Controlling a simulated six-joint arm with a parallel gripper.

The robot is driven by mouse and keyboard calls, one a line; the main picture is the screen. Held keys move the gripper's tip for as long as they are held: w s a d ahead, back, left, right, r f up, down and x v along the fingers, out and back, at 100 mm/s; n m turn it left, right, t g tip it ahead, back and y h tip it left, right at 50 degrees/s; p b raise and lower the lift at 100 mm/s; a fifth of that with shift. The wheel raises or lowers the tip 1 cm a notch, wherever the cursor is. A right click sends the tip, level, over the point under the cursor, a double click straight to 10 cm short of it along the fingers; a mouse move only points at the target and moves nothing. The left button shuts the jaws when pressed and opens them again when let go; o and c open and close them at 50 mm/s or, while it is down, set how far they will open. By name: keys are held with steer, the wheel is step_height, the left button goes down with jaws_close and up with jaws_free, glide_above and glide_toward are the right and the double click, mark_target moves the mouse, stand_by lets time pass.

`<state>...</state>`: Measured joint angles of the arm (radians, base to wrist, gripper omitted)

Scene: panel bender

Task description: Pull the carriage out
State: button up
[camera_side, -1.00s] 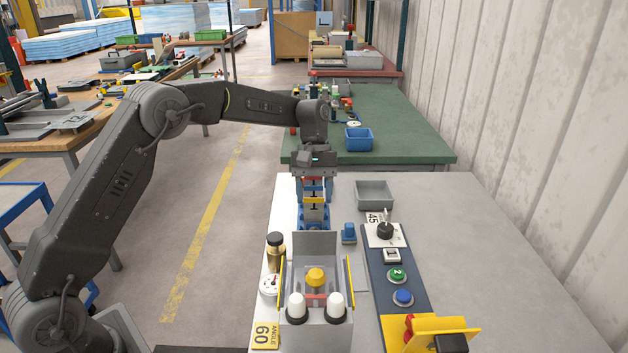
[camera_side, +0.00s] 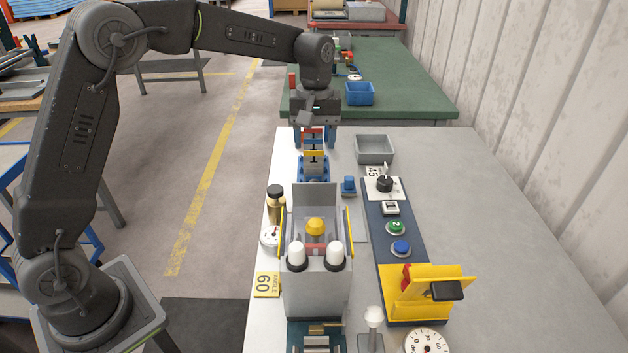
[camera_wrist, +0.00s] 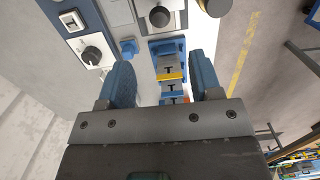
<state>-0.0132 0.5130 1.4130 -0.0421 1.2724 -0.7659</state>
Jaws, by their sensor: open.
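My gripper (camera_side: 315,142) is open, with blue fingers pointing down at the far end of the bender. In the wrist view, my gripper (camera_wrist: 164,82) has its fingers wide apart, with a gap on each side of the slide. What looks like the carriage is a grey block with a yellow bar (camera_side: 314,155) on a blue base (camera_side: 313,170). In the wrist view the yellow bar (camera_wrist: 170,76) lies between my fingers, and the blue base (camera_wrist: 167,47) is just beyond. A red part is partly hidden near my gripper. I cannot tell whether anything touches.
The grey bender housing (camera_side: 316,292) with white knobs stands in front of the slide. A control strip (camera_side: 398,222) with buttons, a small blue block (camera_side: 348,186) and a grey tray (camera_side: 374,149) lie to the right. The bench's right side is clear.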

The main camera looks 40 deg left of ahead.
mark_target(314, 192)
steer(key=shift+s+d+f+t, duration=0.15)
steer(key=shift+s+d+t, duration=0.15)
steer(key=shift+s, duration=0.1)
step_height(314, 192, down, 13)
steer(key=shift+f, duration=0.2)
jaws_close()
stand_by(0.5)
